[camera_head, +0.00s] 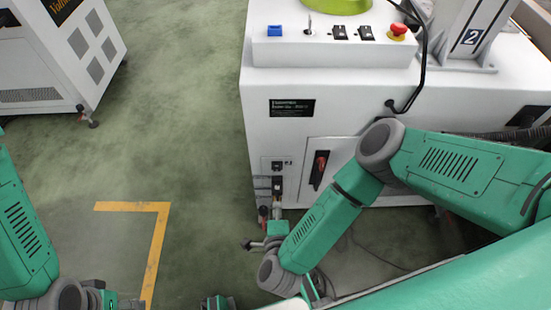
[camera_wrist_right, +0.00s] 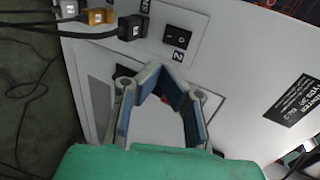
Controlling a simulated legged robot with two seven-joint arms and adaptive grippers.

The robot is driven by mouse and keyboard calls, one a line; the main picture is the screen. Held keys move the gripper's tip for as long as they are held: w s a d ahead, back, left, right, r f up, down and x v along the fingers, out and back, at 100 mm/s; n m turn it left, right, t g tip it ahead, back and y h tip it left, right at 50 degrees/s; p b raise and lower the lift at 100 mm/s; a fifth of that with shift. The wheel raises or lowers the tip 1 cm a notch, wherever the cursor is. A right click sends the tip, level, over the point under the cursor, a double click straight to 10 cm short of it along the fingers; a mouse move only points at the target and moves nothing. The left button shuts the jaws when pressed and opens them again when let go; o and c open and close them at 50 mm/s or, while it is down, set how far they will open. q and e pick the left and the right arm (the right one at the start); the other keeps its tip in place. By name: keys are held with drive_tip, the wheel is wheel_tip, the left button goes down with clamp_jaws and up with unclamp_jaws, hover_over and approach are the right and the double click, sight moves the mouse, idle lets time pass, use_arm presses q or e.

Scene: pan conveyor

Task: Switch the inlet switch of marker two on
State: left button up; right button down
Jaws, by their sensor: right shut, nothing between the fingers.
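My left gripper is not clearly in view.
A black plug (camera_wrist_right: 131,27) and more cable plugs sit left of the switch in the wrist view. A red-handled switch (camera_head: 320,168) is right of the inlet panel. Another white machine (camera_head: 60,60) stands at the far left. Green floor between them is clear.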

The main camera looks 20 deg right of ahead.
drive_tip(key=b, duration=0.4)
approach(277, 167)
drive_tip(key=w+f, duration=0.2)
drive_tip(key=w+d+f, duration=0.1)
drive_tip(key=w+f, duration=0.2)
drive_tip(key=shift+w+f, duration=0.1)
drive_tip(key=shift+f, duration=0.1)
drive_tip(key=shift+w+d, duration=0.15)
drive_tip(key=shift+w, duration=0.35)
use_arm(q)
drive_tip(key=f, duration=0.3)
drive_tip(key=shift+w+f, duration=0.25)
drive_tip(key=shift+w, duration=0.05)
use_arm(e)
drive_tip(key=shift+w+d, duration=0.15)
